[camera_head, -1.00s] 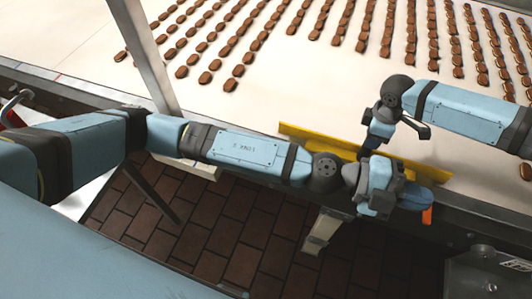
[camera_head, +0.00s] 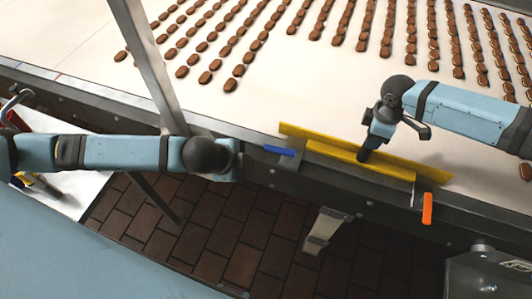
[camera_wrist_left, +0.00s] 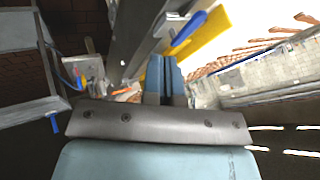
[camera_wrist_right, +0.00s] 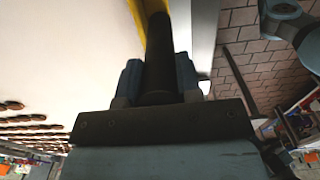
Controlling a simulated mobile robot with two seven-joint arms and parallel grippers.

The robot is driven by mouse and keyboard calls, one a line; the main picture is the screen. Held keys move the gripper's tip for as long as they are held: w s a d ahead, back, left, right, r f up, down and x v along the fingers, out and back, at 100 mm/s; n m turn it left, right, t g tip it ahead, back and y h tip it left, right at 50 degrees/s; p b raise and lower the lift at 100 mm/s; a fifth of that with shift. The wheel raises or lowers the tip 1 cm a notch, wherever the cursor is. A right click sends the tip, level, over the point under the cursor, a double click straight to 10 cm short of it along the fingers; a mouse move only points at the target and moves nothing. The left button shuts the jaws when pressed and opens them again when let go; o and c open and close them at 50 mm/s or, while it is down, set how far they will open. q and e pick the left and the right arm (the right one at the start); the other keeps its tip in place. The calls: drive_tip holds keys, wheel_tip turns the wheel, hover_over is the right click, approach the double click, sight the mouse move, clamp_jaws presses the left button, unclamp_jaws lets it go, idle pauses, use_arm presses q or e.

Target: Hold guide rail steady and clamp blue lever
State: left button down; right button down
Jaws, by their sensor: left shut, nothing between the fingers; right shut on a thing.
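The yellow guide rail (camera_head: 360,166) lies along the near edge of the conveyor. My right gripper (camera_head: 372,136) is shut on the rail's black post (camera_head: 364,155), and this post also shows between its fingers in the right wrist view (camera_wrist_right: 160,55). The blue lever (camera_head: 279,151) sits at the rail's left end on a grey bracket. My left gripper (camera_head: 236,160) is left of the blue lever and apart from it. In the left wrist view its fingers (camera_wrist_left: 166,68) are together and empty, with the blue lever (camera_wrist_left: 192,27) beyond them.
An orange lever (camera_head: 427,208) hangs at the rail's right end. Rows of brown biscuits cover the far part of the white belt (camera_head: 300,100). A metal post (camera_head: 150,70) rises behind my left arm. Brown floor tiles (camera_head: 230,225) lie below.

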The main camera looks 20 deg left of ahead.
sight(269, 150)
use_arm(q)
drive_tip(key=shift+w+d+f, duration=0.4)
drive_tip(key=shift+w+f, duration=0.7)
drive_tip(key=shift+w, duration=0.25)
drive_tip(key=shift+w+d+f, duration=0.4)
drive_tip(key=shift+w+f, duration=0.75)
drive_tip(key=shift+w, duration=0.25)
drive_tip(key=shift+w+d+f, duration=0.4)
drive_tip(key=shift+w+f, duration=0.7)
drive_tip(key=shift+w, duration=0.25)
drive_tip(key=shift+w+a+r, duration=0.1)
drive_tip(key=shift+w+a, duration=0.1)
drive_tip(key=shift+w, duration=0.7)
drive_tip(key=s+a+r, duration=0.3)
drive_tip(key=s+r, duration=0.5)
drive_tip(key=s, duration=0.1)
drive_tip(key=shift+a, duration=0.35)
